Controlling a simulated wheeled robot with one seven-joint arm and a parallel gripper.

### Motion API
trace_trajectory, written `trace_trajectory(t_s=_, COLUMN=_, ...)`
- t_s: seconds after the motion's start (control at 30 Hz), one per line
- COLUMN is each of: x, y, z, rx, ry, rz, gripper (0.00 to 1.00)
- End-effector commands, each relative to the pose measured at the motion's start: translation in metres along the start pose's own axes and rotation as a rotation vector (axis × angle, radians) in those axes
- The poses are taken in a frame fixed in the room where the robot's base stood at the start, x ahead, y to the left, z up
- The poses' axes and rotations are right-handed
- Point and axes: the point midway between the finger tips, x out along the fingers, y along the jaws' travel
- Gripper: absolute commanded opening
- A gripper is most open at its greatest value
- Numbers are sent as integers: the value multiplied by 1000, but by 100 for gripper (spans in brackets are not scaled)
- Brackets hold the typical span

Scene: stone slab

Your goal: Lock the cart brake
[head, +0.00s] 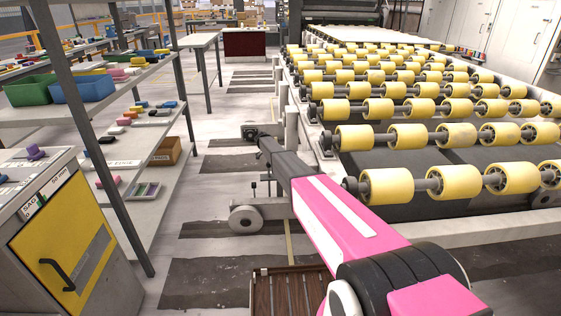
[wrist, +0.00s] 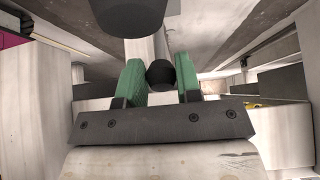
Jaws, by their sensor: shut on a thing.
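The cart (head: 430,110) is a long frame with rows of yellow rollers on the right of the head view. A grey caster wheel (head: 245,219) shows beside its lower left side, with a small dark upright part (head: 254,188) above it. In the wrist view, my gripper (wrist: 160,75) has its two green fingers on either side of a round black knob (wrist: 161,74) and is shut on it. A pale bar runs behind the knob. I cannot make out the fingers in the head view. Whether the knob belongs to the brake, and the brake's position, cannot be told.
A shelf rack (head: 95,125) with green and blue bins stands on the left. A grey cabinet with a yellow door (head: 62,235) is at the lower left. A brown slatted crate (head: 285,293) sits low in front.

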Motion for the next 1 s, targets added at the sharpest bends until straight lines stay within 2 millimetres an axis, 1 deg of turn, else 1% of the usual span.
trace_trajectory(t_s=0.03, x=0, y=0, z=4, rx=0, ry=-9, rz=-1, gripper=0)
trace_trajectory(t_s=0.27, x=0, y=0, z=5, rx=-1, ry=-10, rz=-1, gripper=0)
trace_trajectory(t_s=0.3, x=0, y=0, z=5, rx=-1, ry=-10, rz=-1, gripper=38)
trace_trajectory(t_s=0.37, x=0, y=0, z=5, rx=-1, ry=-10, rz=0, gripper=57)
trace_trajectory(t_s=0.63, x=0, y=0, z=3, rx=0, ry=-6, rz=0, gripper=57)
trace_trajectory(t_s=0.77, x=-3, y=0, z=2, rx=0, ry=-5, rz=0, gripper=57)
trace_trajectory(t_s=0.87, x=-10, y=0, z=2, rx=0, ry=-5, rz=-1, gripper=57)
trace_trajectory(t_s=1.0, x=-28, y=1, z=2, rx=0, ry=-6, rz=0, gripper=57)
